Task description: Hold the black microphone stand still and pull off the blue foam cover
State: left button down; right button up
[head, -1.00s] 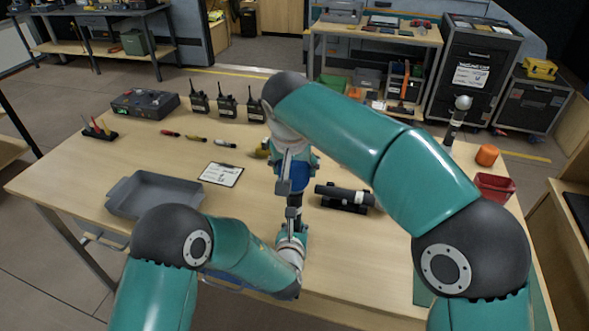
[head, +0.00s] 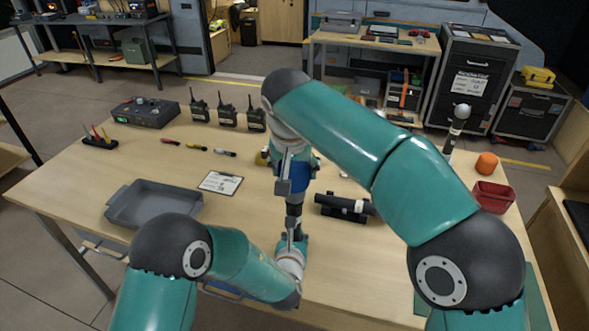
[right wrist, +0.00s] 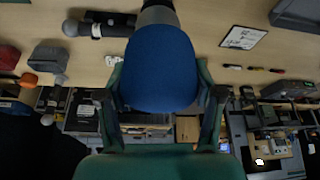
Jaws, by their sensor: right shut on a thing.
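The blue foam cover (head: 299,183) shows between the fingers of my right gripper (head: 297,172), which is shut on it from above. In the right wrist view the cover (right wrist: 160,70) fills the space between both fingers. The black microphone stand (head: 294,213) rises below the cover, partly hidden; its dark top end (right wrist: 158,14) meets the cover in the right wrist view. My left gripper (head: 291,240) is low at the stand, with a grey finger along it. Whether its jaws grip the stand is hidden.
On the table are a grey tray (head: 110,213), a clipboard (head: 220,182), several radios (head: 227,111) and a black microphone in a holder (head: 345,205) close right of the stand. A red bin (head: 492,197) and an orange ball (head: 487,163) stand at the right.

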jog(key=shift+w+r, duration=0.1)
jog(key=shift+r, duration=1.4)
pick_arm(q)
jog(key=c, duration=0.7)
grip_release()
jog(key=shift+c, duration=0.2)
